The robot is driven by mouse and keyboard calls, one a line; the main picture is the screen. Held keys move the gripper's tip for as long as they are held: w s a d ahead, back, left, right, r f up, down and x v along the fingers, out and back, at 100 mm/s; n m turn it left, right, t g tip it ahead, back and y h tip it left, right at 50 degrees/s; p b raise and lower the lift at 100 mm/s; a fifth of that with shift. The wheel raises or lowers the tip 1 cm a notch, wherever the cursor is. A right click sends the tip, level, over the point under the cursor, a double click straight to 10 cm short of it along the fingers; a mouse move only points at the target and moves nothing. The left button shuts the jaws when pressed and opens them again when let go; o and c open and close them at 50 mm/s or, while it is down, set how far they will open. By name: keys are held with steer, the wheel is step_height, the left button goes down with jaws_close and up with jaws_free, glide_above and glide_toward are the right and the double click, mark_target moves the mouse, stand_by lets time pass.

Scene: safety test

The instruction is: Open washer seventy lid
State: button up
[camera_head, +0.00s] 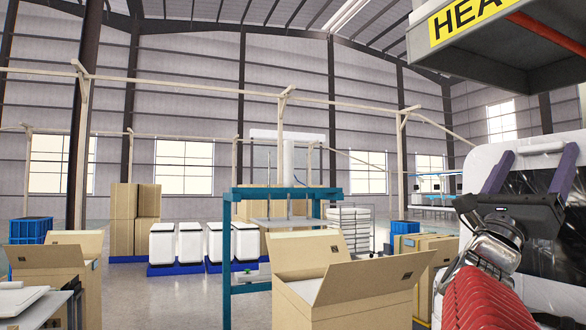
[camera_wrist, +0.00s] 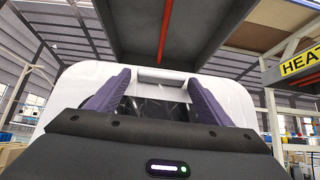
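The washer is a large white rounded body (camera_head: 478,160) at the right of the head view, with a dark glossy panel (camera_head: 545,220) in its front. Its white front also fills the middle of the wrist view (camera_wrist: 235,100). A pale handle-like bar (camera_head: 538,150) near the top of the panel shows between my finger ends; the wrist view shows it too (camera_wrist: 160,80). My gripper (camera_head: 540,157) has two purple fingers spread wide in front of the panel. In the wrist view my gripper (camera_wrist: 159,76) is open; contact with the bar cannot be told. No number is readable.
A dark overhead unit (camera_head: 500,60) with a yellow "HEA..." sign (camera_head: 470,20) hangs above the washer. Open cardboard boxes (camera_head: 345,300) stand left of my arm. A teal frame (camera_head: 226,240) and white bins (camera_head: 190,243) stand farther back. Grey floor (camera_head: 180,295) is clear between.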

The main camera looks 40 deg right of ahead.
steer(key=shift+o, duration=0.8)
steer(key=shift+a+r, duration=0.1)
steer(key=shift+r, duration=0.05)
steer(key=shift+a, duration=0.1)
steer(key=v, duration=0.7)
steer(key=shift+f, duration=0.25)
